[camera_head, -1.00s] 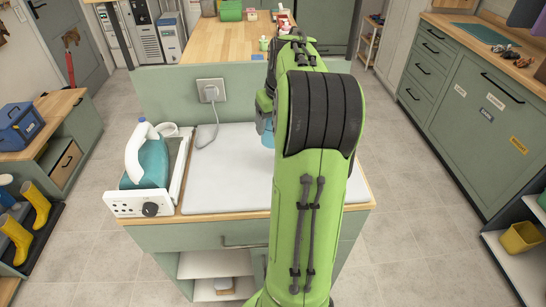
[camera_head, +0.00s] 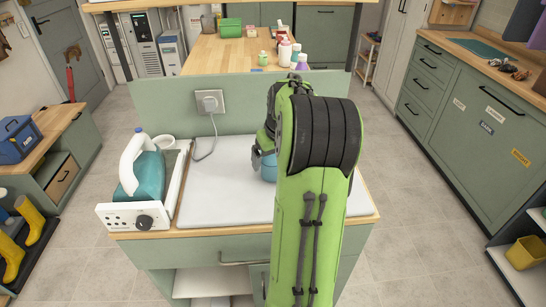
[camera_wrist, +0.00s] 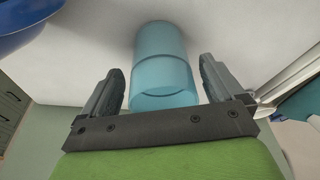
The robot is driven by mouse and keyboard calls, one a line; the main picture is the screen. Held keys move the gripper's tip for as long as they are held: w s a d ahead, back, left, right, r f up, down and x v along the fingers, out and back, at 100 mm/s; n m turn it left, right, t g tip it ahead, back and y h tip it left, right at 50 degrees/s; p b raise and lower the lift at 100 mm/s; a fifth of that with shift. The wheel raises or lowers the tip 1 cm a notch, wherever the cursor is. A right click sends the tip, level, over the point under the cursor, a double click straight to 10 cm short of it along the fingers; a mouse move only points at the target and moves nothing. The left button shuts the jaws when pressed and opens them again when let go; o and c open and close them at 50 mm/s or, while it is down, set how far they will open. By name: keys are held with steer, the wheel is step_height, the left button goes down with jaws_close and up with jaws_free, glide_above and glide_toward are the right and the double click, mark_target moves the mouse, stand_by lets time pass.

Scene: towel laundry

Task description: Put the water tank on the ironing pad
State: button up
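The water tank is a translucent light-blue cylinder (camera_head: 268,168), partly hidden by my arm in the head view. It appears to stand on the pale ironing pad (camera_head: 225,195) on the counter. In the wrist view the tank (camera_wrist: 162,65) lies between the two fingers of my gripper (camera_wrist: 163,88), against the pale pad surface (camera_wrist: 225,30). A gap shows on both sides between the tank and the fingers, so my gripper is open around it. In the head view my gripper is mostly hidden behind my green arm.
A teal and white iron (camera_head: 143,170) rests on its white base with a knob (camera_head: 135,216), left of the pad. A socket with a cord (camera_head: 209,101) is on the panel behind. Bottles (camera_head: 284,53) stand on the wooden table farther back. The pad's left part is clear.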

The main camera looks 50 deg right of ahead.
steer(key=p+v, duration=0.4)
steer(key=v, duration=0.8)
steer(key=w+a+r+n+t, duration=0.1)
steer(key=a+r+n, duration=0.2)
steer(key=a, duration=1.7)
steer(key=s+a+f+n+t+y, duration=0.1)
steer(key=s+a+f, duration=0.3)
steer(key=s+a, duration=0.6)
steer(key=a+n+t, duration=0.1)
steer(key=a, duration=0.1)
steer(key=shift+s+a, duration=0.25)
steer(key=shift+a, duration=0.1)
